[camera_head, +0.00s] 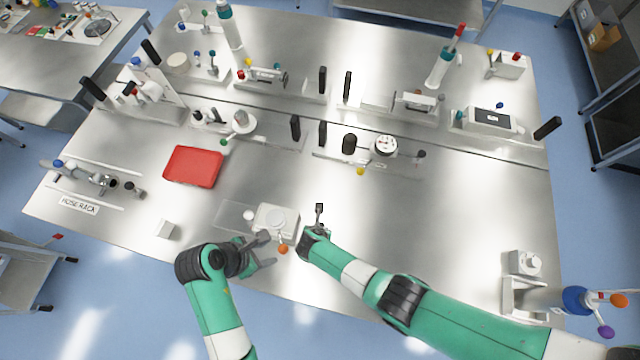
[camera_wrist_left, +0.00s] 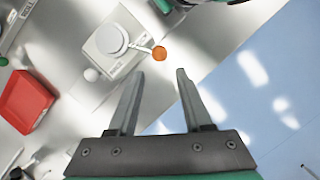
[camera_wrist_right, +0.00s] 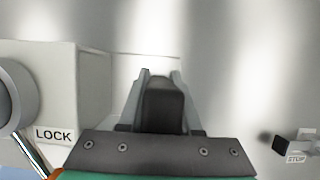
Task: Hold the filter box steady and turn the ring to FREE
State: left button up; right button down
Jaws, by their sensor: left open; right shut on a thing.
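The filter box (camera_head: 277,220) is a white box near the front edge of the bench. Its round ring (camera_wrist_left: 112,40) carries a lever ending in an orange ball (camera_head: 283,249). My left gripper (camera_head: 268,250) is open and empty; in the left wrist view the ball (camera_wrist_left: 159,53) lies just beyond and between its fingertips. My right gripper (camera_wrist_right: 160,80) is shut on a black block (camera_wrist_right: 163,108) to the right of the box. A LOCK label (camera_wrist_right: 53,135) shows on the box's near face in the right wrist view. No FREE mark is readable.
A white ball knob (camera_head: 248,215) sits left of the box. A red tray (camera_head: 193,166) lies behind left and a small white block (camera_head: 165,229) at front left. Fixtures with black posts line the back.

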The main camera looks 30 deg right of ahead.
pick_arm(q)
jog(key=shift+f, duration=0.1)
grip_shut()
jog(key=d+n, duration=0.1)
jog(key=n, duration=1.1)
jog(key=d+r+n, duration=0.1)
jog(key=n, duration=2.2)
jog(key=shift+w+d+r+n, duration=0.2)
jog(key=shift+d+r+n, duration=0.2)
